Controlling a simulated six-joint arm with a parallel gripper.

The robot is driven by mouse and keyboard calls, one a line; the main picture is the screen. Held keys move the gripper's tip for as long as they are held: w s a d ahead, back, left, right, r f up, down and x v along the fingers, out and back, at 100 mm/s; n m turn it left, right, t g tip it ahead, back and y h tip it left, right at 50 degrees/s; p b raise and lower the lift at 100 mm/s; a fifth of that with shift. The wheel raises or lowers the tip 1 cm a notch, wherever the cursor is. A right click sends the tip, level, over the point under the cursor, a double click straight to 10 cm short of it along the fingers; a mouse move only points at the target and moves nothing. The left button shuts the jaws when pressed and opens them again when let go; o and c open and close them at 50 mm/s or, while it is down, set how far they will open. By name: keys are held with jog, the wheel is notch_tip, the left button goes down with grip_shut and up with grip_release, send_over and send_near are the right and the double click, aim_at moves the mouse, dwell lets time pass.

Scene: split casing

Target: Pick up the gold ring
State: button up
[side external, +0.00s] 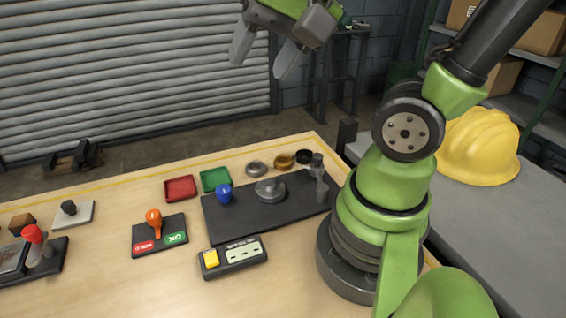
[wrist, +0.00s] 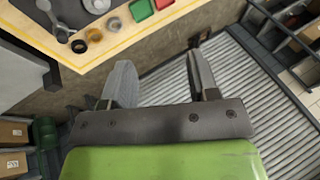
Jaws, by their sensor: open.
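The gold ring (side external: 284,161) lies on the wooden table near its back edge, between a silver ring (side external: 256,168) and a black ring (side external: 304,156). In the wrist view the gold ring (wrist: 94,35) shows at the upper left, beyond the left finger. My gripper (side external: 263,62) is open and empty, high above the table's back edge. In the wrist view my gripper's fingers (wrist: 160,70) are spread wide, with floor and shutter behind them.
A dark mat (side external: 245,215) with a round grey casing part (side external: 270,190), a blue-knobbed piece (side external: 224,194) and a grey post lies in front of the rings. Red (side external: 180,188) and green (side external: 215,180) trays stand left of the rings. The air around my gripper is clear.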

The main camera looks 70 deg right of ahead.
jog(key=w+d+f+m+g+h, duration=0.1)
jog(key=w+d+f+m+g, duration=0.15)
jog(key=w+d+m, duration=0.35)
jog(key=m+g, duration=0.4)
jog(key=m, duration=1.6)
send_over(283, 157)
jog(key=a, duration=0.1)
jog(key=f, duration=1.4)
jog(key=s+f, duration=0.1)
jog(key=f, duration=0.6)
jog(key=shift+a+f, duration=0.2)
jog(key=shift+f, duration=0.15)
jog(key=shift+w+f, duration=0.2)
jog(key=shift+f, duration=2.75)
jog(key=c, duration=0.6)
